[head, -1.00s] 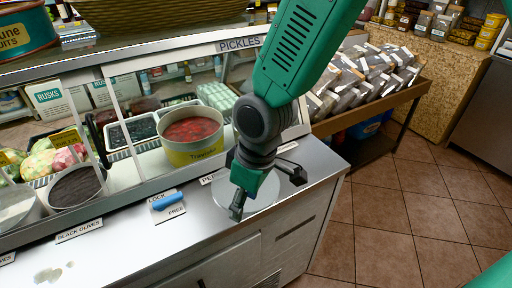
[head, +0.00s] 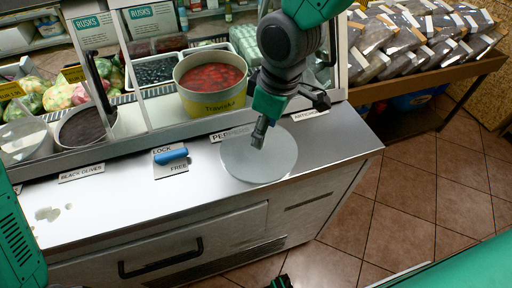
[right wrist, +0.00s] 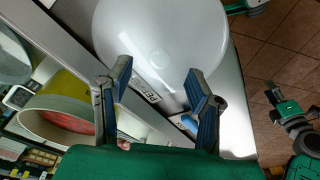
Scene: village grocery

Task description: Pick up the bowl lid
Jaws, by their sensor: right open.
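The bowl lid (head: 272,163), a pale grey round disc, lies on the steel counter below the label strip. It also fills the top of the right wrist view (right wrist: 165,32). My right gripper (head: 289,117) is open and empty, with one fingertip over the lid's upper part in the head view. In the right wrist view its two fingers (right wrist: 158,75) are spread across the lid's near edge; contact cannot be told. A dark part of what looks like my left gripper (head: 280,283) shows at the bottom edge; its jaws are unclear.
A yellow bowl of red food (head: 212,84) stands behind the lid in the display case. A blue lock handle (head: 171,155) lies left of the lid. Packets fill a wooden rack (head: 432,72) at right. The counter's left part (head: 110,205) is mostly clear.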

